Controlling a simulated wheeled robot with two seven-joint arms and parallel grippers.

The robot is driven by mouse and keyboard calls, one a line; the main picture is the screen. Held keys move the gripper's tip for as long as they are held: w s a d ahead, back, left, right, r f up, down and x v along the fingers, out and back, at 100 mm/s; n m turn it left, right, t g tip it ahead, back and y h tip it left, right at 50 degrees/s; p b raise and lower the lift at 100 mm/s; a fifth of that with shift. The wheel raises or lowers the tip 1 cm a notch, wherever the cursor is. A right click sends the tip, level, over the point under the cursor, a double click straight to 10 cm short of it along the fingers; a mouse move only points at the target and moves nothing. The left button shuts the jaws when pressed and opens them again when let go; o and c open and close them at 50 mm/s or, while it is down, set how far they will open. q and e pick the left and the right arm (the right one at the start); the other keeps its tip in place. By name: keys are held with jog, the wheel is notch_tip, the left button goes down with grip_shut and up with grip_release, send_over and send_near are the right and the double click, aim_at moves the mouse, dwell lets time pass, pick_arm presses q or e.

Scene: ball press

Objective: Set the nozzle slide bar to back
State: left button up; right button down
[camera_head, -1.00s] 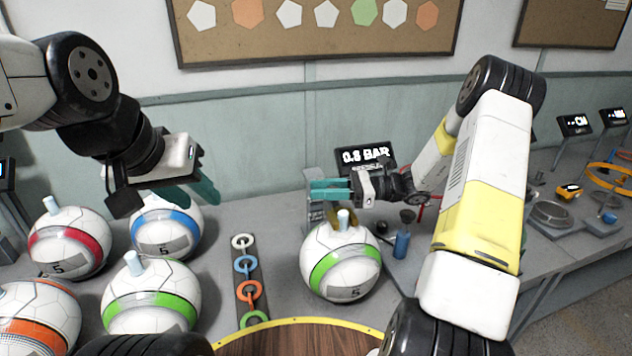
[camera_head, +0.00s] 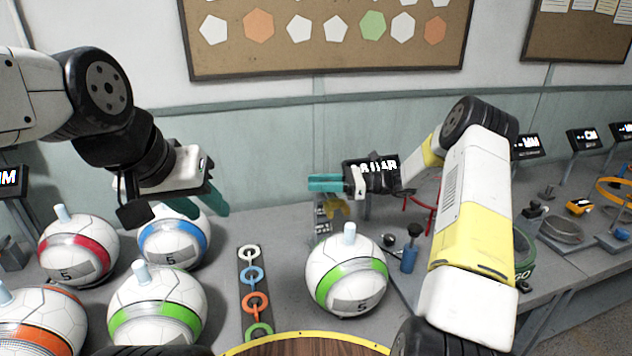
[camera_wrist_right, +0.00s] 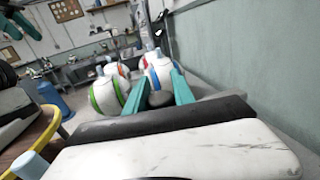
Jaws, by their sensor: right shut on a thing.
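My right gripper (camera_head: 327,183) reaches in from the right at the back of the table, above and behind a white ball with a green band (camera_head: 347,275). Its teal fingers also show in the right wrist view (camera_wrist_right: 160,92), with a dark grey piece (camera_wrist_right: 159,99) between them. A grey upright stand (camera_head: 322,217) with a yellowish part (camera_head: 339,208) is below the gripper, behind the ball. I cannot tell which part is the nozzle slide bar. My left gripper (camera_head: 201,202) hangs open and empty over the blue-banded ball.
Several balls with pale plugs stand at left, among them the blue-banded ball (camera_head: 174,240). A strip with coloured rings (camera_head: 254,290) lies left of the green-banded ball. A blue bottle-like object (camera_head: 409,258) stands at its right.

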jog(key=shift+w, duration=0.25)
jog(key=c, duration=1.1)
grip_release()
jog(key=shift+w, duration=0.1)
jog(key=shift+o, duration=0.2)
jog(key=d, duration=0.7)
jog(key=shift+s+d, duration=0.35)
jog(key=shift+d, duration=0.05)
jog(key=shift+d, duration=0.1)
